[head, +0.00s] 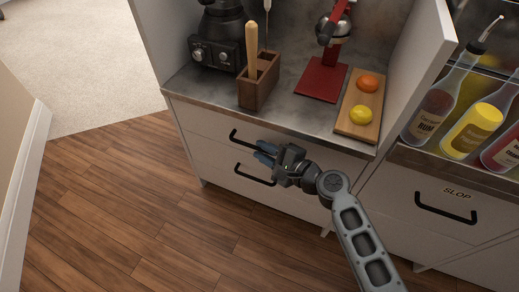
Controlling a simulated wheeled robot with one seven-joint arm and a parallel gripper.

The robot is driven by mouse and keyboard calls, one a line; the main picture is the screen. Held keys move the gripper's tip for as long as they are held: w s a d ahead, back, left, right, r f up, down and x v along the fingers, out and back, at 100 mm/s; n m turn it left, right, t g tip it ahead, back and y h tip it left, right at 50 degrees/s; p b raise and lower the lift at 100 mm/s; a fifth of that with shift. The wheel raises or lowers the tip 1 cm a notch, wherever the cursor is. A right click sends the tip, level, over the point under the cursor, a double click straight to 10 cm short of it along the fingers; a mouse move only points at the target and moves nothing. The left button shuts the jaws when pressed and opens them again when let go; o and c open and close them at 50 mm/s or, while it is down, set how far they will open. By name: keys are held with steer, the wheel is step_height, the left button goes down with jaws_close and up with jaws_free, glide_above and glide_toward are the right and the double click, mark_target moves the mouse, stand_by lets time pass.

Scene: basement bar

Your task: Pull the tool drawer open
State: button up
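A white cabinet under the grey counter has two stacked drawers. The upper drawer (205,122) has a black bar handle (243,140), and the lower drawer (215,158) has another (254,176). Both look shut. I see no label on either, so which is the tool drawer cannot be told. Whether the fingers touch or surround the handle cannot be told.
A drawer marked SLOP (430,200) is at the right, below several bottles (470,125). On the counter stand a wooden tool holder (258,88), a blender base (218,48), a red press (322,78) and a board (347,120) with two fruits. The wooden floor (120,220) is clear.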

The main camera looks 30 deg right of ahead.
steer(key=shift+x, duration=0.95)
steer(key=shift+c, duration=0.2)
jaws_close()
